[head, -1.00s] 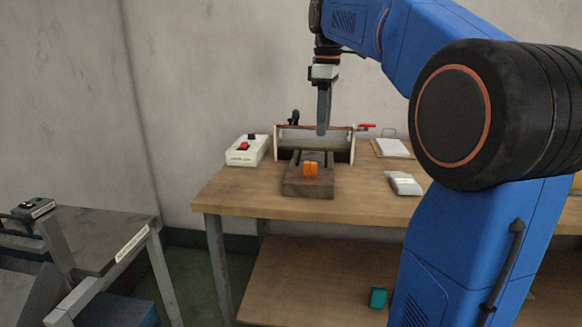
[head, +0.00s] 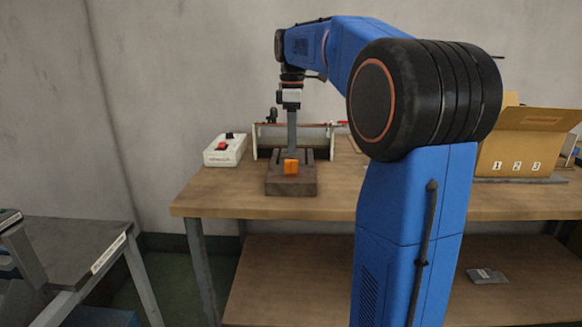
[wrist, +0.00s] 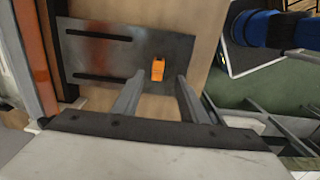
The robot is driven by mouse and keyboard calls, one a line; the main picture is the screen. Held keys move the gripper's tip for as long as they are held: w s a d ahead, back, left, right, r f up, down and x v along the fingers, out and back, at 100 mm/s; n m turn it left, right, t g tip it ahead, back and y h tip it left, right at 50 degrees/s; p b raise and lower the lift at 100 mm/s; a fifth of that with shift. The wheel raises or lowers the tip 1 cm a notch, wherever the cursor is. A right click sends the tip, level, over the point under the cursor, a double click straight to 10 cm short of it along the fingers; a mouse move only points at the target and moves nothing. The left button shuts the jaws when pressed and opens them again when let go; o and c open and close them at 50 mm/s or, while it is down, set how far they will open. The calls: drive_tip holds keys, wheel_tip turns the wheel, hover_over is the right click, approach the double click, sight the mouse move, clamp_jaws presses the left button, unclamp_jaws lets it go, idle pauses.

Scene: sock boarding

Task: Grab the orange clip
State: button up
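The orange clip (head: 291,166) sits on the dark metal block (head: 277,186) on the wooden workbench. In the wrist view the orange clip (wrist: 158,69) lies near the edge of the slotted metal plate (wrist: 102,55). My gripper (head: 291,152) points straight down over the block, just behind the clip in the head view. In the wrist view its two fingers (wrist: 157,88) are spread apart, with the clip just beyond the gap between their tips. Nothing is between the fingers. The exact height above the clip is hard to tell.
A white control box with a red switch (head: 225,150) stands left of the block. A framed fixture (head: 262,139) stands close behind it. A cardboard box numbered 1, 2, 3 (head: 520,145) is at the right. A grey side table (head: 70,252) is at lower left.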

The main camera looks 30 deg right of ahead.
sight(291, 161)
drive_tip(key=shift+w+f, duration=0.15)
drive_tip(key=shift+f, duration=1.75)
drive_tip(key=shift+w+f, duration=0.1)
drive_tip(key=shift+f, duration=1.8)
clamp_jaws()
